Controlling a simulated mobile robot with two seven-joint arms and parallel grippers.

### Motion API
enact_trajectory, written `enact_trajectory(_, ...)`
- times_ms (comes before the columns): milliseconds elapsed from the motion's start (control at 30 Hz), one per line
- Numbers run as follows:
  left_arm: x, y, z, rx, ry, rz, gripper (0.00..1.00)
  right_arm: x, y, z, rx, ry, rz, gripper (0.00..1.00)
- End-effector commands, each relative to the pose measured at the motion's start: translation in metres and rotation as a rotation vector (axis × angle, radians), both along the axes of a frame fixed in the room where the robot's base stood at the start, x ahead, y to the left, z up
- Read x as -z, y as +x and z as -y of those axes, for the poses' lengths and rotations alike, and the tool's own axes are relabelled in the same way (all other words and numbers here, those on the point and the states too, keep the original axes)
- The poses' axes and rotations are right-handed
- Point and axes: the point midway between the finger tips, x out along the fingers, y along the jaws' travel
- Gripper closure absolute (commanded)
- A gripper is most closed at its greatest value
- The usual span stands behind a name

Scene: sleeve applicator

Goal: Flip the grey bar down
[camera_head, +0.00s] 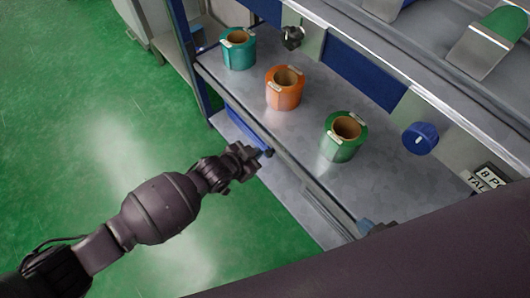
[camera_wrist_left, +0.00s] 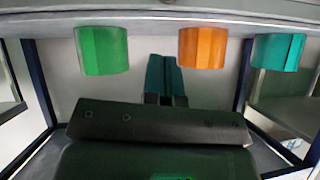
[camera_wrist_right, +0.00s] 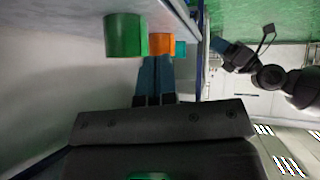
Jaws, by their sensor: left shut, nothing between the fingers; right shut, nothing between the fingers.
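A long grey bar (camera_head: 318,198) runs along the front edge of the grey metal shelf. I cannot tell for sure that it is the bar the task names, or how it is hinged. My left gripper (camera_head: 266,153) is shut and empty at the front of this edge; its closed fingers show in the left wrist view (camera_wrist_left: 165,76). My right gripper (camera_head: 368,226) is shut and empty near the right end of the edge, mostly hidden by my dark arm. Its closed fingers show in the right wrist view (camera_wrist_right: 156,76).
On the shelf (camera_head: 235,88) stand a teal roll (camera_head: 238,52), an orange roll (camera_head: 284,90) and a green roll (camera_head: 342,140). A blue knob (camera_head: 420,138) and a black knob (camera_head: 292,37) sit on the machine behind. Green floor (camera_head: 90,110) lies free at left.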

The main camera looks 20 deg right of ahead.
Motion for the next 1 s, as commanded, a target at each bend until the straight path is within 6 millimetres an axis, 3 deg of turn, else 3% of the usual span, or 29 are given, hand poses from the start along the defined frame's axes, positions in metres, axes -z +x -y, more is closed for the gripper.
enact_trajectory(33, -0.013, -0.001, -0.008, 0.0, 0.001, 0.01, 1.0, -0.006, 0.002, 0.001, 0.006, 0.004, 0.008, 1.0)
enact_trajectory(333, -0.03, -0.02, -0.035, 0.0, 0.0, 0.002, 1.0, -0.002, -0.008, 0.005, 0.03, 0.02, -0.02, 1.0)
enact_trajectory(1000, -0.03, -0.024, -0.039, 0.001, -0.001, -0.002, 1.0, -0.001, -0.008, 0.005, 0.033, 0.025, -0.025, 1.0)
